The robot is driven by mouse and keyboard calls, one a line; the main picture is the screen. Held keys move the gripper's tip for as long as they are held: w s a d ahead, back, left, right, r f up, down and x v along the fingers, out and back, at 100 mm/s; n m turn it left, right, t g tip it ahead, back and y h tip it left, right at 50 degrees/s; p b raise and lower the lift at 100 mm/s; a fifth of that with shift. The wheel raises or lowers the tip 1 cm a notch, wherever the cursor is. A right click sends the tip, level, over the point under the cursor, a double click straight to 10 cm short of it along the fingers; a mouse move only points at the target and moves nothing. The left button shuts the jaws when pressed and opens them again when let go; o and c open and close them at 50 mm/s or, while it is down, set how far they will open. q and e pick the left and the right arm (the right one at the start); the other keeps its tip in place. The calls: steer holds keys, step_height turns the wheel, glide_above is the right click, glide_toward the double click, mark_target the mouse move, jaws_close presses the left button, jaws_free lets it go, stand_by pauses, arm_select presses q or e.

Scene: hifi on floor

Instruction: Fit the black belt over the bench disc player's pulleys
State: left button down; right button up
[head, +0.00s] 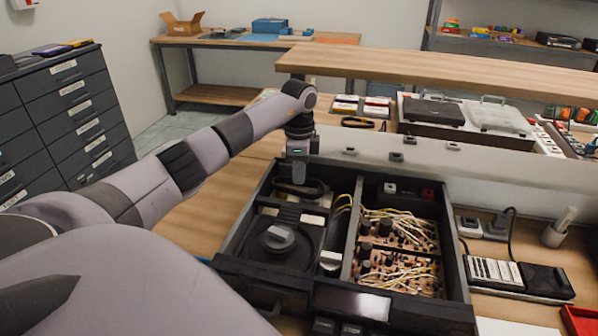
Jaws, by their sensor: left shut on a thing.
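The disc player (458,270) is an open black case on the bench. Its left bay holds a round dark platter with a grey hub (278,238); a pale small part (330,262) stands to the right of it. My left gripper (299,184) points down into the back of this bay, shut on a dark loop that looks like the black belt (318,190). The belt is partly hidden by the fingers and is dark against the case, so I cannot tell whether it touches any pulley. The pulleys are not clear. My right gripper is out of view.
Circuit boards (392,275) with yellow wires fill the player's right bay. A raised wooden shelf (430,75) runs across the back.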

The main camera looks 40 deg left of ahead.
arm_select(q)
steer(key=shift+p, duration=0.35)
stand_by(0.6)
steer(key=shift+f+b, duration=0.55)
steer(key=shift+f, duration=0.7)
stand_by(0.7)
steer(key=c, duration=1.2)
jaws_free()
step_height(320, 180, up, 7)
steer(key=shift+r, duration=0.15)
steer(key=shift+a+r, duration=0.1)
